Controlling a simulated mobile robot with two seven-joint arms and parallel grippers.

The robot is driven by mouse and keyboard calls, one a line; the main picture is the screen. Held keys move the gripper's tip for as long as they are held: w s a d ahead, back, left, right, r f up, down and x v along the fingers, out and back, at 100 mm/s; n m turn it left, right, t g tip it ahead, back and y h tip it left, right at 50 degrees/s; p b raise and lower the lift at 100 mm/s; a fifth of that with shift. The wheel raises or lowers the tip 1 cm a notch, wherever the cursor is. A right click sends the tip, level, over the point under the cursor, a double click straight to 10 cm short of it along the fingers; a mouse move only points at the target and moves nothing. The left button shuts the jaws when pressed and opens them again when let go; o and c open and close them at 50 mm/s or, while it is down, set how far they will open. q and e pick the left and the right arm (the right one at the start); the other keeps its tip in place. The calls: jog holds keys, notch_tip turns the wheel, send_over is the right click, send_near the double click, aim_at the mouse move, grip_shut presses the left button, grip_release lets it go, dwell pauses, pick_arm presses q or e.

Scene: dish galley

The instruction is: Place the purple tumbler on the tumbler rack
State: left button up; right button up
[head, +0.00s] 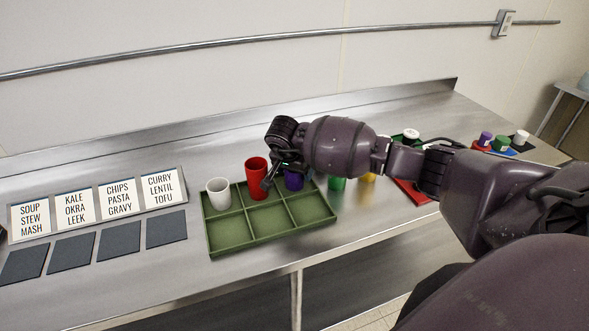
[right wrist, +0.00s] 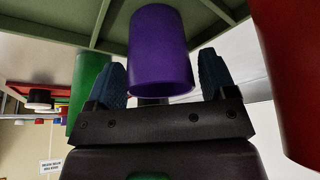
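The purple tumbler (head: 293,181) stands at the back right compartment of the green divided rack (head: 262,239). It also shows in the right wrist view (right wrist: 160,52), between the two blue fingers of my right gripper (right wrist: 163,80). In the head view my right gripper (head: 288,180) reaches down around the tumbler, with a gap showing on its left side. The fingers look open. My arm covers part of the tumbler. A white tumbler (head: 218,193) and a red tumbler (head: 257,178) stand in the other back compartments. My left gripper is not in view.
The front compartments of the rack are empty. A green tumbler (head: 336,184) and a yellow item stand right of the rack, partly behind my arm. Menu cards (head: 75,208) and dark mats (head: 71,252) lie to the left. A red tray (head: 410,192) lies farther right.

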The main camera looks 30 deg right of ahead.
jog(key=shift+o, duration=0.5)
jog(key=shift+r, duration=0.2)
jog(key=v, duration=1.2)
jog(key=shift+s, duration=0.1)
jog(key=shift+f, duration=0.1)
